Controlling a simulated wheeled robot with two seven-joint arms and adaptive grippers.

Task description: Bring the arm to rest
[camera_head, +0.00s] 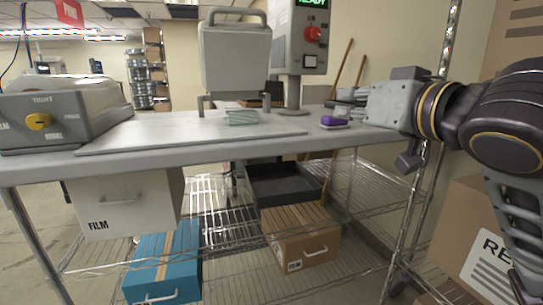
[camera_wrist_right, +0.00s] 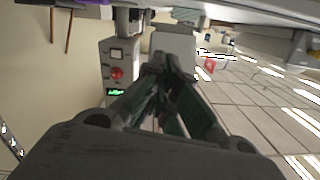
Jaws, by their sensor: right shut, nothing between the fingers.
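My right arm comes in from the right in the head view. Its right gripper (camera_head: 347,100) points left above the right end of the grey table (camera_head: 190,153), behind a purple block (camera_head: 334,121) and apart from it. In the right wrist view the dark fingers of this gripper (camera_wrist_right: 167,66) meet at their tips, with nothing between them. My left gripper is in neither view.
A grey machine with a yellow knob (camera_head: 39,121) stands at the table's left. A pale green stack (camera_head: 243,118) lies mid-table. Behind are an upright grey unit (camera_head: 237,58) and a control box with a red knob (camera_head: 313,34). Cartons (camera_head: 470,235) stand at lower right.

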